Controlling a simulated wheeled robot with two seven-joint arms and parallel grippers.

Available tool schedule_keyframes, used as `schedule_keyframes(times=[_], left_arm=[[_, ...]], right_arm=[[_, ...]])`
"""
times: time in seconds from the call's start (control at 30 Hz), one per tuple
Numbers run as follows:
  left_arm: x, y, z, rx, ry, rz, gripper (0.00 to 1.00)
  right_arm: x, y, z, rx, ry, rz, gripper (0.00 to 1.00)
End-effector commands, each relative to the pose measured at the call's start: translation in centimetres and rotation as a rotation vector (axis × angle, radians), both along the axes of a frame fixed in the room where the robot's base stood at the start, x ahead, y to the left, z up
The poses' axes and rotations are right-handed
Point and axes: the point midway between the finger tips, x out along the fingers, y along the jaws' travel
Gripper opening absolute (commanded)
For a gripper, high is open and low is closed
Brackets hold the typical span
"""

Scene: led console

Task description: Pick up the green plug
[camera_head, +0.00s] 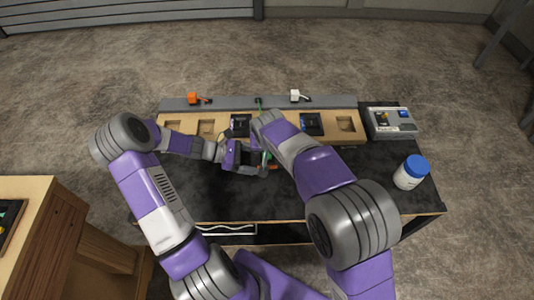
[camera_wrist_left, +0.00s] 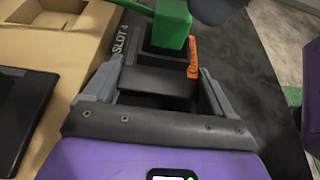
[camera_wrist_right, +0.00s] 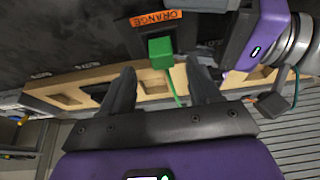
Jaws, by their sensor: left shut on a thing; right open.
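The green plug (camera_wrist_right: 160,52) sits against a black block with an orange label reading ORANGE (camera_wrist_right: 155,19); whether it is fully seated in the block is unclear. The left wrist view also shows the plug (camera_wrist_left: 172,25), beyond my left fingertips. My left gripper (camera_head: 262,165) is shut on the black block (camera_wrist_left: 155,82), above the dark tabletop. My right gripper (camera_wrist_right: 163,80) is open, with the green plug just beyond and between its fingertips, not gripped. In the head view my right arm hides most of the plug.
A wooden slot tray (camera_head: 205,127) runs along the table, with black modules (camera_head: 311,124) in some slots. Behind it, a grey strip (camera_head: 230,102) carries an orange plug (camera_head: 193,98) and a white plug (camera_head: 295,95). A console box (camera_head: 392,124) and blue-lidded bottle (camera_head: 410,173) stand right.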

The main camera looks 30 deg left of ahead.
Motion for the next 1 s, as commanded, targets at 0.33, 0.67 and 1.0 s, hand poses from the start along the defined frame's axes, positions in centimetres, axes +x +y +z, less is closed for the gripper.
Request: schedule_keyframes(times=[0.33, 0.67, 1.0], left_arm=[[-0.1, 0.1, -0.3, 0.004, 0.004, 0.002, 0.49], [-0.1, 0.1, -0.3, 0.004, 0.004, 0.002, 0.49], [-0.1, 0.1, -0.3, 0.004, 0.004, 0.002, 0.49]], right_arm=[[1.2, 1.0, -3.9, 0.0, 0.001, -0.001, 0.62], [1.2, 1.0, -3.9, 0.0, 0.0, -0.001, 0.43], [1.2, 1.0, -3.8, 0.0, 0.0, -0.001, 0.05]])
